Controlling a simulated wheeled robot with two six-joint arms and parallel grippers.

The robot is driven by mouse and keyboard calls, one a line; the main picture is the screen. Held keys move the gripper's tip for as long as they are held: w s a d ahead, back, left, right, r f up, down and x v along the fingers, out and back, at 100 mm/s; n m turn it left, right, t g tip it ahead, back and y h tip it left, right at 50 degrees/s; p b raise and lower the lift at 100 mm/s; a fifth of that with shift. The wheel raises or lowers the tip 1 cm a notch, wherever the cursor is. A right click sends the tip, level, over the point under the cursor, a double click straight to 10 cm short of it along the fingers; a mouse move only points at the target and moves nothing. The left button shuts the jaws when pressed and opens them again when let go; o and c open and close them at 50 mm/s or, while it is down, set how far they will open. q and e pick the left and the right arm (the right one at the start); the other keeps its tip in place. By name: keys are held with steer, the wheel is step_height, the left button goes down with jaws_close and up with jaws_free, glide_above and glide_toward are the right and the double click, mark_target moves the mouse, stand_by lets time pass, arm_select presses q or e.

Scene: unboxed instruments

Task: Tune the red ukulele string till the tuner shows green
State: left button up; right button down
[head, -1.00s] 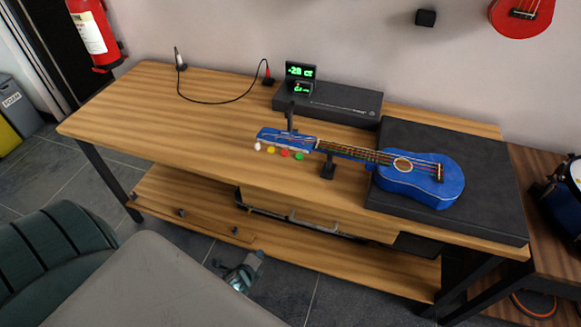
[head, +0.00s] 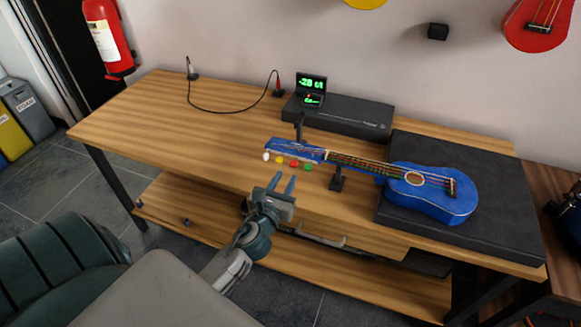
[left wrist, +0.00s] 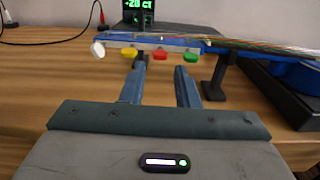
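The blue ukulele (head: 435,203) lies with its body on a black mat and its neck pointing left. Along the near edge of its headstock (head: 290,148) are a white peg (head: 266,157), a yellow peg (head: 280,160), a red peg (head: 294,164) and a green peg (head: 308,167). The red peg also shows in the left wrist view (left wrist: 160,54). The tuner (head: 311,85) shows a negative cents reading in green digits. My left gripper (head: 283,182) is open and empty, just short of the red peg, which lies between its fingertips in the wrist view. My right gripper is out of view.
A black stand (head: 338,180) holds the neck, and a dark post (head: 299,127) rises behind the headstock. The tuner stands by a long black box (head: 345,116).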

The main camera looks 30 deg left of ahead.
mark_target(292, 166)
arm_select(q)
steer(key=x, duration=0.5)
jaws_close()
steer(key=shift+n, duration=0.3)
